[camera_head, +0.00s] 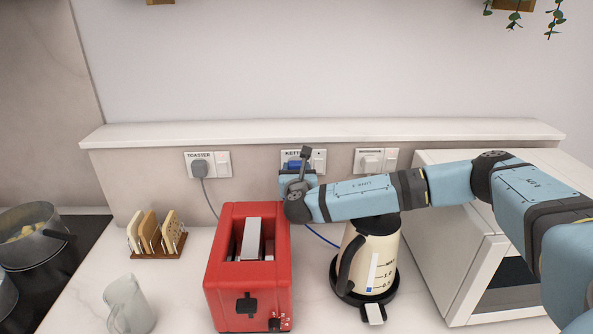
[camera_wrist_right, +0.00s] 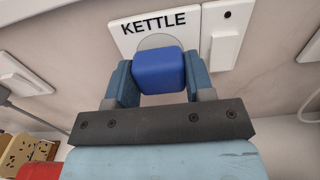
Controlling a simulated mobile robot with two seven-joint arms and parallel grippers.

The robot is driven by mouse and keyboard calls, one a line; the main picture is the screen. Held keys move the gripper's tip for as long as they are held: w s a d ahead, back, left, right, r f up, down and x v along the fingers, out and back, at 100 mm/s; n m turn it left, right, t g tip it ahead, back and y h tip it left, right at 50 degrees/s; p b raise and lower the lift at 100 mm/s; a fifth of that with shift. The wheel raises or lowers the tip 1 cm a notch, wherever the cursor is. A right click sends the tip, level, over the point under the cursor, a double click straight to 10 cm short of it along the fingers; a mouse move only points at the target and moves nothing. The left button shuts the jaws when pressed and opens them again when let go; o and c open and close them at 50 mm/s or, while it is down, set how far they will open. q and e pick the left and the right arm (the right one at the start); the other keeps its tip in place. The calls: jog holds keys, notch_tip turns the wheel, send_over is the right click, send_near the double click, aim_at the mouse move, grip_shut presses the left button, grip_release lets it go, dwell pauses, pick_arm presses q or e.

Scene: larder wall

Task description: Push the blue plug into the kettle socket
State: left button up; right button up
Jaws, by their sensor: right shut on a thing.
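The blue plug (camera_wrist_right: 159,71) sits between the two fingers of my right gripper (camera_wrist_right: 160,85), which is shut on it. It also shows as a small blue patch in the head view (camera_head: 294,164). The kettle socket (camera_wrist_right: 150,30), a white plate marked KETTLE, is directly beyond the plug. The plug hides the lower part of the plate, and I cannot tell whether its pins are in. In the head view my right gripper (camera_head: 297,177) is at the socket (camera_head: 319,155), partly covering it. My left gripper is not in view.
The toaster socket (camera_head: 222,163) with a grey plug is to the left, another socket (camera_head: 390,159) to the right. A red toaster (camera_head: 223,275), cream kettle (camera_head: 375,258) and white microwave (camera_head: 440,230) stand below. A blue cord (camera_head: 321,236) runs behind the kettle. A ledge (camera_head: 400,130) is above.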

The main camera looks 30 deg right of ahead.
jog(key=shift+w+d, duration=0.25)
jog(key=shift+w, duration=0.2)
dwell(0.6)
jog(key=o, duration=0.9)
jog(key=shift+o, duration=0.2)
jog(key=shift+s+a+r+p, duration=0.1)
jog(key=shift+s+a+p, duration=0.15)
jog(key=shift+p, duration=0.15)
jog(key=p+v, duration=0.6)
jog(key=v, duration=0.7)
jog(key=shift+s+d, duration=0.1)
